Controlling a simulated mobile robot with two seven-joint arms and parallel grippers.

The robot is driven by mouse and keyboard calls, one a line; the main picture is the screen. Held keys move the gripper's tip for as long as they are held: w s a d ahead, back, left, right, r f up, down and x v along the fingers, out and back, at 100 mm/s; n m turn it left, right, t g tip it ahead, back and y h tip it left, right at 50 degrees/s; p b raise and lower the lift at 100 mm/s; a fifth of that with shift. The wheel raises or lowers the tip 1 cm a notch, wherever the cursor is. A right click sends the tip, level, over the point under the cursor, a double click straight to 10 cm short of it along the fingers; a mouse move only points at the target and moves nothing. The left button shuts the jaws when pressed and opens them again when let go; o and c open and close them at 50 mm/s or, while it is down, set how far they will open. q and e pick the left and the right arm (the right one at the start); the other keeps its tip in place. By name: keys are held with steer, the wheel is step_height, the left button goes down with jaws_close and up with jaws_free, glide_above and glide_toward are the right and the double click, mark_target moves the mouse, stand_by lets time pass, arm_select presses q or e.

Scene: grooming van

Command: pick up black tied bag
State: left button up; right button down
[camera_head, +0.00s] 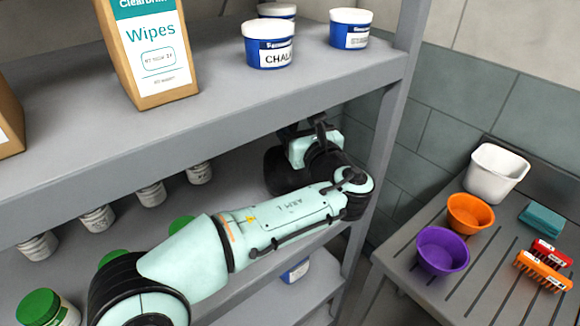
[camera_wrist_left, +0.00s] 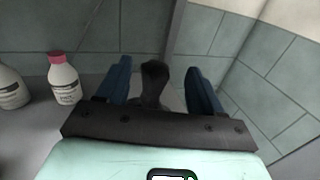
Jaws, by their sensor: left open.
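The black tied bag (camera_wrist_left: 153,84) shows in the left wrist view as a dark upright shape with a knotted top, standing on the shelf. My left gripper (camera_wrist_left: 158,66) is open, with one blue finger on each side of the bag. I cannot tell whether either finger touches it. The gripper's dark crossbar hides the bag's lower part. In the head view my left arm reaches into the lower shelf bay near the right post, and the bag cannot be made out clearly there. My right gripper is not in view.
The upper shelf board (camera_head: 210,125) lies above my left arm, with a wipes box (camera_head: 150,50) and blue tubs (camera_head: 269,44) on it. A bottle with a pink cap (camera_wrist_left: 64,80) stands left of the gripper. A side table (camera_head: 480,285) holds bowls and brushes.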

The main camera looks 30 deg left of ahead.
mark_target(287, 116)
arm_select(q)
steer(key=a, duration=0.1)
steer(key=w+a, duration=0.1)
steer(key=w+a+f, duration=0.1)
steer(key=shift+w+a+b, duration=0.25)
steer(key=shift+a+b, duration=0.1)
steer(key=shift+w+a, duration=0.3)
steer(key=shift+w, duration=0.05)
jaws_close()
